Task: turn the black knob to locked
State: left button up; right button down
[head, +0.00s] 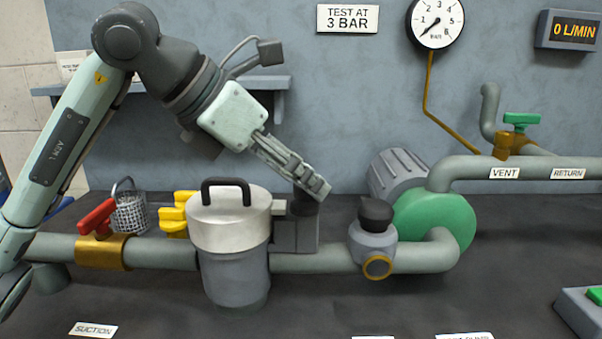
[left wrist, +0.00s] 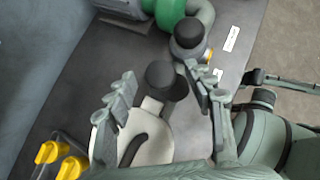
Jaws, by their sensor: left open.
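A black knob (head: 304,206) stands on a grey box fitting (head: 296,234) between the strainer pot and the pump valve. It also shows in the left wrist view (left wrist: 160,75), between my fingers. My left gripper (head: 312,190) is open, pointing down at this knob; its fingers partly hide it in the head view. In the left wrist view my left gripper (left wrist: 163,80) has one finger on each side of the knob; I cannot tell if they touch it. A second black knob (head: 376,213) tops the valve to the right. No locked mark is readable. My right gripper is not in view.
The strainer pot (head: 229,225) with a black lid handle stands just left of the box, with yellow clamps (head: 175,214) beside it. A red-handled valve (head: 97,218) and wire basket (head: 131,213) are farther left. The green pump (head: 436,222) is right. The front bench is mostly clear.

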pick_arm(q)
jog(key=shift+w+d+f, duration=0.25)
jog(key=shift+d+f, duration=0.1)
jog(key=shift+f, duration=0.05)
jog(key=shift+c, duration=0.3)
jog(key=c, duration=1.1)
